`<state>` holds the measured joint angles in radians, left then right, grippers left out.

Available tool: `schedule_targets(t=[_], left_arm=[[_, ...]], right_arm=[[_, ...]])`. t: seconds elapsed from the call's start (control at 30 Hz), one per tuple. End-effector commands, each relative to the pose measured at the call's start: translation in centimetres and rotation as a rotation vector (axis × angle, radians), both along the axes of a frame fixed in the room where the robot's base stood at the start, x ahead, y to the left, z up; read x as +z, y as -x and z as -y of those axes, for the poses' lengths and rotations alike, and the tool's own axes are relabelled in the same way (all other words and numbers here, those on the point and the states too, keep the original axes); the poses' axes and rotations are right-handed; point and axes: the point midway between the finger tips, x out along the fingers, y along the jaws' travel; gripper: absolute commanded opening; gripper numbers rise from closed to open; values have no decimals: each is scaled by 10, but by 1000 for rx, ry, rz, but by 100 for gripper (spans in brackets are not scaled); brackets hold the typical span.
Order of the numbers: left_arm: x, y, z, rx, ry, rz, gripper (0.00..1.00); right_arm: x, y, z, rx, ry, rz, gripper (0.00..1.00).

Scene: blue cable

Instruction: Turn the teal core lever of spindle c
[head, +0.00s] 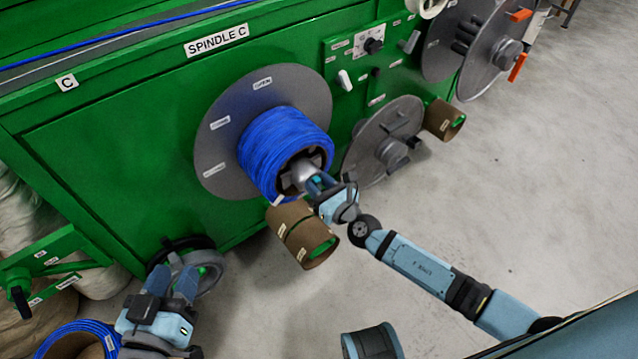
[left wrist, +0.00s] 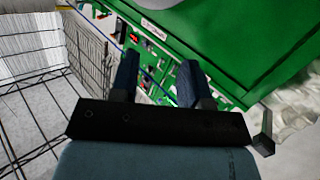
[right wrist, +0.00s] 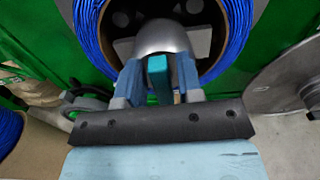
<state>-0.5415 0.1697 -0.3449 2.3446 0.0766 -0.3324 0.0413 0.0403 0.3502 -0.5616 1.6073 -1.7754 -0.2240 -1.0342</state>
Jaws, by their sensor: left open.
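Spindle C, marked by a "SPINDLE C" label (head: 216,40), carries a blue cable coil (head: 270,150) on a grey disc (head: 215,115). Its rounded metal core shows in the coil's open middle. The teal core lever (right wrist: 158,75) stands in front of the core in the right wrist view. My right gripper (right wrist: 160,82) has one finger on each side of the lever and looks shut on it. In the head view it reaches the core from the lower right (head: 320,182). My left gripper (head: 172,284) is open and empty at the lower left, away from the spindle.
Brown cardboard cores on a green peg (head: 302,235) stick out just below my right gripper. A second grey disc (head: 360,150) and a control panel are to the right. Another blue coil (head: 85,328) lies at the lower left. A wire cage (left wrist: 85,50) is near my left gripper.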

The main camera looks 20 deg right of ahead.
Motion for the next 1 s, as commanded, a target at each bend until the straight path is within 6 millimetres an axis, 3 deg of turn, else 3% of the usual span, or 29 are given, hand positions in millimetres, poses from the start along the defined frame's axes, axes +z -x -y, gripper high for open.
schedule_targets(t=[0.03,0.13,0.57,0.77,0.83,1.0], left_arm=[[0,0,0,0,-1,0,43],[0,0,0,-1,-1,0,43],[0,-1,3,-6,17,22,43],[18,-3,11,-25,70,107,43],[35,-2,14,-41,97,167,43],[52,0,19,-57,152,243,43]], right_arm=[[0,0,0,0,0,0,22],[0,0,0,0,0,0,0],[-2,0,1,1,-64,-22,0],[-3,-1,4,1,-191,-67,0],[-3,-1,5,0,-248,-88,0],[-5,-2,7,1,-399,-144,0]])
